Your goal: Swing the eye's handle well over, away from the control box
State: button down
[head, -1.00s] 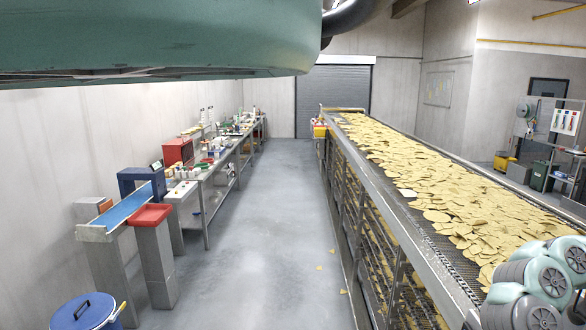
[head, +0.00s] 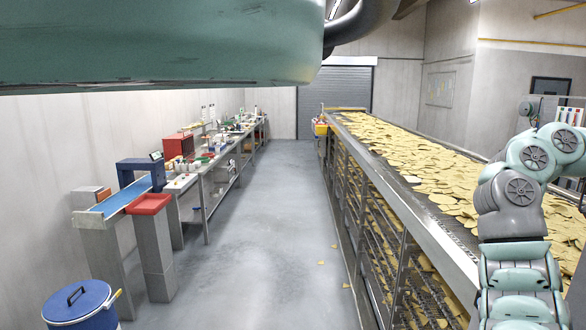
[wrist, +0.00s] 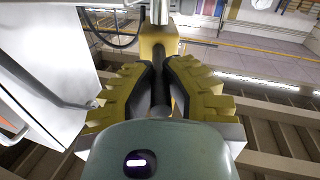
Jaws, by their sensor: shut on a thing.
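In the wrist view my gripper (wrist: 162,78) is shut on a dark upright bar, which looks like the eye's handle (wrist: 160,92). The yellow-padded fingers lie on both sides of the bar. Beyond the fingertips the bar meets a yellow block (wrist: 158,36) with a pale metal rod above it. A large white panel (wrist: 40,60) fills the left side, apart from the fingers; it may be the control box, but I cannot tell for sure. The head view shows my arm at the right, with the gripper out of frame.
A long conveyor (head: 420,245) covered in yellow chips runs along the right in the head view. Benches (head: 203,180) with tools and a blue lidded bin (head: 80,306) stand on the left. Slatted dark structure (wrist: 275,130) lies at the wrist view's right.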

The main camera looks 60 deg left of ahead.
jog(key=shift+w+a+m+g+h+b, duration=0.2)
jog(key=shift+m+g+h+b, duration=0.35)
jog(key=shift+b, duration=0.4)
jog(key=shift+w+a+m+g+h, duration=0.25)
jog(key=shift+w+m+g+h, duration=0.4)
jog(key=shift+g, duration=0.5)
jog(key=shift+s, duration=0.1)
jog(key=c, duration=0.9)
grip_release()
jog(key=shift+c, duration=0.2)
jog(key=v, duration=1.2)
jog(key=shift+r, duration=0.1)
